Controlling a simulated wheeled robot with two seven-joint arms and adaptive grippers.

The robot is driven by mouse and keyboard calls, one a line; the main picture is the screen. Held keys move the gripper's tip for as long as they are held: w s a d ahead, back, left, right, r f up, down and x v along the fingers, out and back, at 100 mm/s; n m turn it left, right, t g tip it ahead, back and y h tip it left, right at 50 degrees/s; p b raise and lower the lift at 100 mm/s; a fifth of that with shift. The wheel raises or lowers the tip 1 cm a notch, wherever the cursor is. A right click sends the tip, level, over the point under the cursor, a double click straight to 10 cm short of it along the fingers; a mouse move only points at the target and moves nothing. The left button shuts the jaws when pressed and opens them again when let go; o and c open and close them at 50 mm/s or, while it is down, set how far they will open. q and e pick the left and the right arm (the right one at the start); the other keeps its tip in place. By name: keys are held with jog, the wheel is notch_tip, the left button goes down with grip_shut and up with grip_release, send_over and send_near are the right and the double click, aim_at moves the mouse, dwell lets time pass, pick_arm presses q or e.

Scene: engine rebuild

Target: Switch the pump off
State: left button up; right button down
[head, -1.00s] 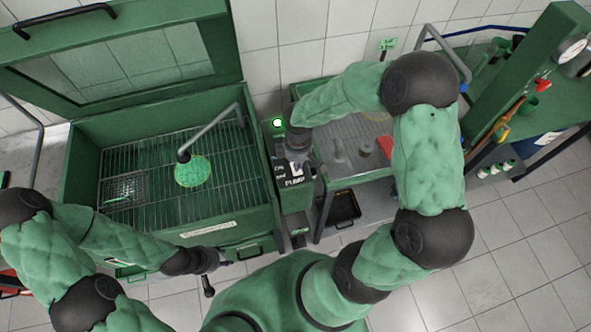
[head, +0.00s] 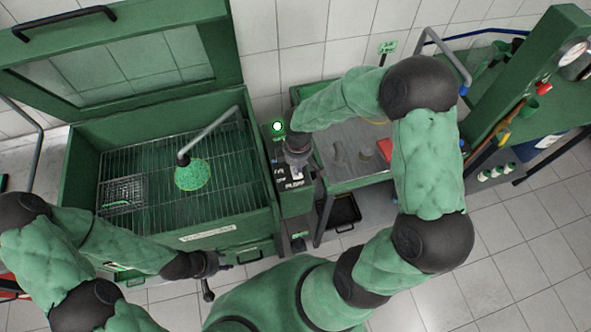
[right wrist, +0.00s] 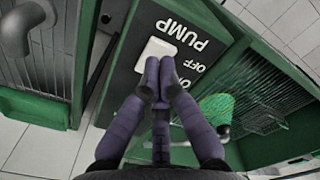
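The pump control box (head: 293,201) stands between the open green wash cabinet and the grey-topped bench. A round lamp (head: 277,126) on it glows white-green. In the right wrist view the dark panel (right wrist: 215,22) reads PUMP, OFF and ON beside a white switch (right wrist: 155,50). My right gripper (right wrist: 160,68) has its fingers together and empty, with the tips over the switch's lower edge; whether they press it I cannot tell. In the head view this gripper (head: 297,160) partly hides the panel. My left gripper (head: 212,268) is in front of the cabinet, its fingers unclear.
The wash cabinet (head: 85,165) has its lid up, with a wire grate, a small basket (head: 122,194) and a bent spout (head: 213,133) above a round green patch (head: 192,173). The bench (head: 352,160) lies right of the box, with a black tray (head: 344,212) below.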

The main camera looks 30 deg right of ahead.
jog(key=shift+f+b, duration=1.05)
jog(key=shift+f, duration=0.15)
dwell(1.2)
jog(key=shift+r, duration=0.1)
jog(key=shift+r+p, duration=2.8)
jog(key=shift+r, duration=0.65)
